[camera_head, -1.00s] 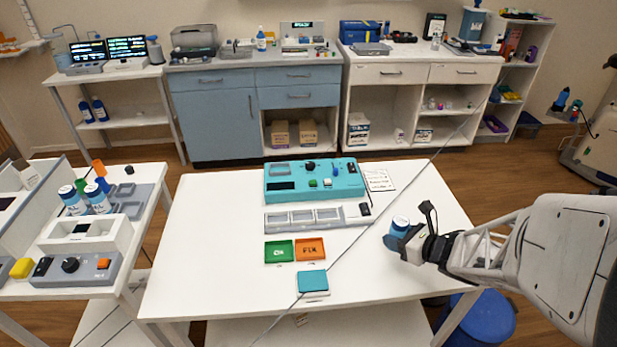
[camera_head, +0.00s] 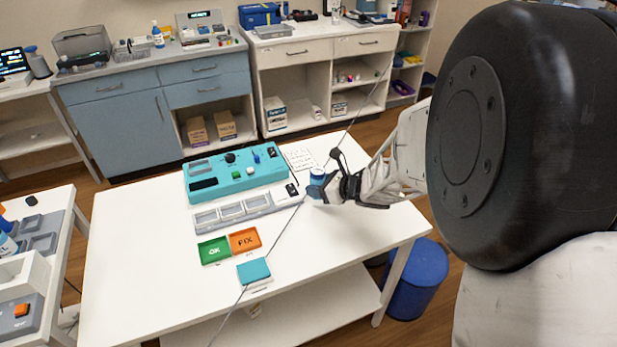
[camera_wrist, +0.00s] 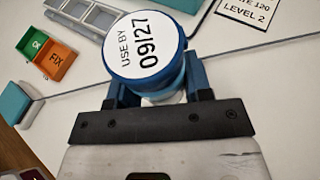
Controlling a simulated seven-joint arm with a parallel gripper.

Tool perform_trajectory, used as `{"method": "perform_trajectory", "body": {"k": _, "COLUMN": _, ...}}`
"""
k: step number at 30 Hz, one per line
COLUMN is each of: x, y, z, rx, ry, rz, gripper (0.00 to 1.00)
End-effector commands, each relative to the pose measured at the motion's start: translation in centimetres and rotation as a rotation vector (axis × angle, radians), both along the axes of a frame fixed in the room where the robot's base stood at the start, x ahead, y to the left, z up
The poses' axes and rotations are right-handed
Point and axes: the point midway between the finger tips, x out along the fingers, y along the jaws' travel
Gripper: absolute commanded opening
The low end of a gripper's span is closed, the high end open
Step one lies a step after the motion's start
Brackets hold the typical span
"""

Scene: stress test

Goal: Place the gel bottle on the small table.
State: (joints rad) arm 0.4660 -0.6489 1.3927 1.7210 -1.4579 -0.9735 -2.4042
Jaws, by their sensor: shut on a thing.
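The gel bottle (camera_head: 316,178) is blue with a white round top. In the wrist view, the bottle's top (camera_wrist: 145,46) reads "USE BY 09/27", facing the camera. My gripper (camera_head: 327,186) is shut on it, with a blue finger on each side in the wrist view (camera_wrist: 158,92). The bottle shows over the back right part of the white table (camera_head: 150,270). I cannot tell how high it is above the top. The bottle's lower part is mostly hidden.
A teal device (camera_head: 235,173), a grey compartment strip (camera_head: 232,211), green OK (camera_head: 213,251) and orange FIX (camera_head: 244,240) trays and a teal block (camera_head: 254,271) lie on the white table. A printed card (camera_head: 300,158) lies behind. A blue bin (camera_head: 418,281) stands at right. The table's left and front right are clear.

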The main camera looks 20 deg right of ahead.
Motion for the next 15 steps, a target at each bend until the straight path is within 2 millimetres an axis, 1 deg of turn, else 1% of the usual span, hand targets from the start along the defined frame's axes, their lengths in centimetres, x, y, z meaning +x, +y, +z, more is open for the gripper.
{"method": "perform_trajectory", "body": {"k": 3, "x": 1.7, "y": -0.3, "z": -0.3, "rx": 0.0, "ry": 0.001, "rz": 0.001, "gripper": 0.19}}
{"method": "perform_trajectory", "body": {"k": 9, "x": 4.3, "y": -0.9, "z": -0.5, "rx": 0.0, "ry": 0.002, "rz": 0.001, "gripper": 0.19}}
{"method": "perform_trajectory", "body": {"k": 12, "x": 5.2, "y": -1.1, "z": -0.5, "rx": 0.0, "ry": 0.0, "rz": 0.0, "gripper": 0.19}}
{"method": "perform_trajectory", "body": {"k": 15, "x": 5.7, "y": -1.2, "z": -0.6, "rx": 0.001, "ry": 0.001, "rz": 0.001, "gripper": 0.19}}
